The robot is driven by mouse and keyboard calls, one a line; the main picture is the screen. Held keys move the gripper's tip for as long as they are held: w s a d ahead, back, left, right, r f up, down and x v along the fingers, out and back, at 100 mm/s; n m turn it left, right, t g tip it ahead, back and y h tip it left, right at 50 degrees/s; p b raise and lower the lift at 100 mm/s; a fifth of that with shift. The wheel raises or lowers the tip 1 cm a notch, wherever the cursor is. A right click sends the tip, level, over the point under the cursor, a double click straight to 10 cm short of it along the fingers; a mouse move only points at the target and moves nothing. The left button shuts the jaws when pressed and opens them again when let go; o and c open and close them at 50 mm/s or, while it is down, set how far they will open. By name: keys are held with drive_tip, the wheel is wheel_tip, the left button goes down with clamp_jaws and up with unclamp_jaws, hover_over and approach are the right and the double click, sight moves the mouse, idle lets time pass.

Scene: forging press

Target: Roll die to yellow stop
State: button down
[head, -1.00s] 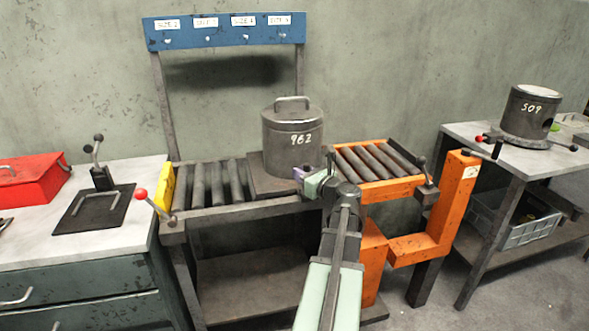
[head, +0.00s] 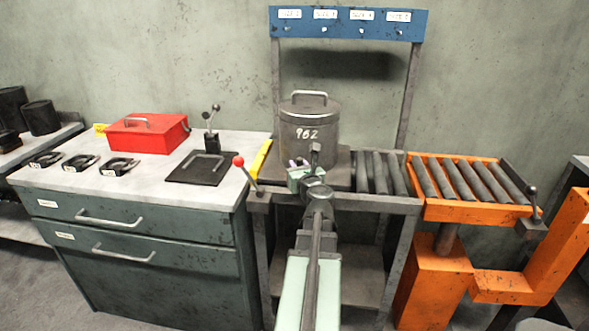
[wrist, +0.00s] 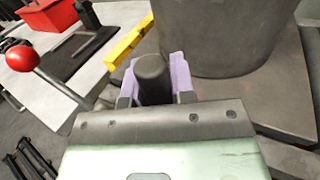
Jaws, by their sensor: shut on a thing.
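The die (head: 309,135), a dark grey cylinder with a top handle and white number, stands upright on a flat plate (head: 343,181) on the roller table. The yellow stop (head: 259,158) is at the table's left end; it also shows in the wrist view (wrist: 128,45). The plate lies close to the stop; I cannot tell whether they touch. My gripper (head: 303,170) is at the die's front. In the wrist view its purple fingers (wrist: 183,73) are shut on a short dark post (wrist: 153,78) beside the die. The post's lower end is hidden.
Bare rollers (head: 380,172) lie right of the plate, then an orange roller section (head: 470,180). A red-knobbed lever (head: 239,161) stands at the table's front left. A workbench (head: 150,178) with a red box (head: 147,134) is left. A blue sign rack (head: 347,23) stands behind.

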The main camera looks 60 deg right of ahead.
drive_tip(key=shift+w, duration=0.2)
drive_tip(key=c, duration=1)
unclamp_jaws()
drive_tip(key=shift+w+a, duration=0.15)
drive_tip(key=shift+w, duration=0.1)
drive_tip(key=shift+o, duration=0.2)
